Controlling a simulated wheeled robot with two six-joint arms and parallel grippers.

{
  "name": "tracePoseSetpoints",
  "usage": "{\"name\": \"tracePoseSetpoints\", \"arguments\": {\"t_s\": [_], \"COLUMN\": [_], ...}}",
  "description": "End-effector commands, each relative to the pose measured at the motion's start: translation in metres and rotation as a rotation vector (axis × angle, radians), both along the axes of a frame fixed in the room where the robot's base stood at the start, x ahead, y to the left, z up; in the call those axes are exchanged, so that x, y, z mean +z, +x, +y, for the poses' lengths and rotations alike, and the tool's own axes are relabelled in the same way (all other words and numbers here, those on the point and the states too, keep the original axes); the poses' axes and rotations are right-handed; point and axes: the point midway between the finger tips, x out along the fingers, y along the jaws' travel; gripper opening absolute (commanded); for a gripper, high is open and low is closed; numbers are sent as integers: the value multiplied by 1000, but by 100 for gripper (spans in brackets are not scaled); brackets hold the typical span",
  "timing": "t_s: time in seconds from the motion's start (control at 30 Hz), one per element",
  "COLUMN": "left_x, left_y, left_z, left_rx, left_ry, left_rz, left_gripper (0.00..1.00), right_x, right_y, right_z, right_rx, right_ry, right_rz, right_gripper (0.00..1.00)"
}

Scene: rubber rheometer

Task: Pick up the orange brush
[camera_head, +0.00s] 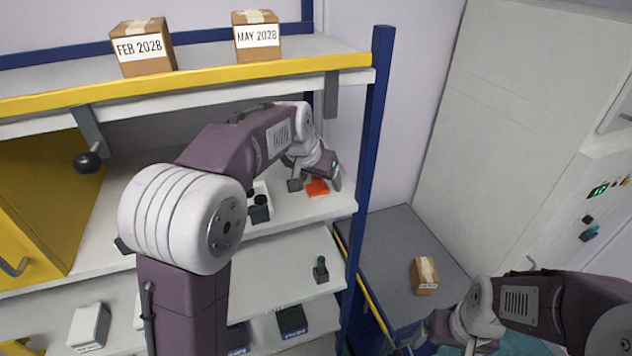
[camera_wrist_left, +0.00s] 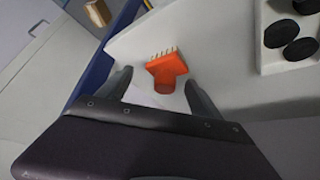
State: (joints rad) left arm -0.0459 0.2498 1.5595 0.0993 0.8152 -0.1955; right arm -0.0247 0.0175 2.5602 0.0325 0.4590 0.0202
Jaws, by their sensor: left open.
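The orange brush (camera_head: 317,187) lies on the middle shelf (camera_head: 300,208) of the rack, close to its right end. In the left wrist view the brush (camera_wrist_left: 167,70) has a block-like orange body with a row of pale bristles pointing away from my gripper. My left gripper (camera_head: 316,184) reaches in over the shelf from the left. In the left wrist view its two dark fingers (camera_wrist_left: 158,88) are apart, with the near end of the brush between them and not gripped. My right gripper (camera_head: 405,350) is low at the bottom of the head view, its fingers partly cut off.
A white tray with black round pieces (camera_wrist_left: 291,45) sits beside the brush. A blue rack post (camera_head: 369,150) stands right of it. Boxes labelled FEB 2028 (camera_head: 142,48) and MAY 2028 (camera_head: 257,37) are on the top shelf. A small carton (camera_head: 425,276) lies on the grey table (camera_head: 385,240).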

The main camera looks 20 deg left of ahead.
Motion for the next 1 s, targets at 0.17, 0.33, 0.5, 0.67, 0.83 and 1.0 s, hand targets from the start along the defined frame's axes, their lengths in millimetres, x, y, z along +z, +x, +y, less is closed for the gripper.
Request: {"name": "tracePoseSetpoints", "arguments": {"t_s": [0.17,0.33,0.5,0.67,0.83,1.0], "left_x": [-21,-23,-23,-23,-22,-20], "left_y": [9,9,9,9,9,9], "left_z": [-2,-2,-2,-2,-2,-2], "left_rx": [0,0,0,0,0,1], "left_ry": [-1,-1,-1,-1,-1,0], "left_rz": [4,3,4,3,3,1], "left_gripper": [75,75,38,0,0,0], "right_x": [3,2,2,2,2,0], "right_y": [0,0,0,0,0,0], "right_z": [0,0,0,0,0,0], "right_rx": [0,0,0,0,0,0], "right_ry": [0,0,0,0,0,0], "right_rz": [1,1,1,1,1,1], "right_gripper": [85,85,85,85,85,85]}}
